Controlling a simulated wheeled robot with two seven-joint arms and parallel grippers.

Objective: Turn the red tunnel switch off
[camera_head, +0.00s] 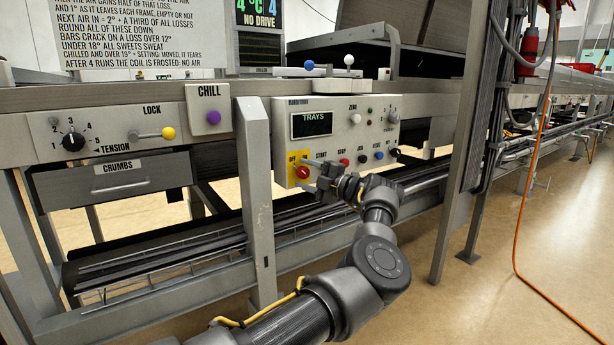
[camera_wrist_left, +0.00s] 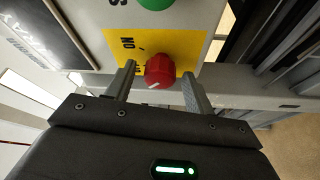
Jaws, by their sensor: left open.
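The red tunnel switch (camera_head: 303,172) is a round red knob on a yellow plate at the lower left of the control panel (camera_head: 345,125). In the left wrist view the red knob (camera_wrist_left: 160,71) shows a white mark on its face, and "ON" is printed on the yellow plate (camera_wrist_left: 125,45). My left gripper (camera_head: 312,180) is at the knob. In the wrist view its open fingers (camera_wrist_left: 158,85) stand on either side of the knob, with a gap at least on the left. I cannot tell whether the right finger touches. My right gripper is out of view.
A green button (camera_wrist_left: 155,3) is close above the plate. Several more buttons and knobs run along the panel's lower edge. A grey post (camera_head: 258,200) stands just left of the panel. An orange cable (camera_head: 520,230) lies at right on open floor.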

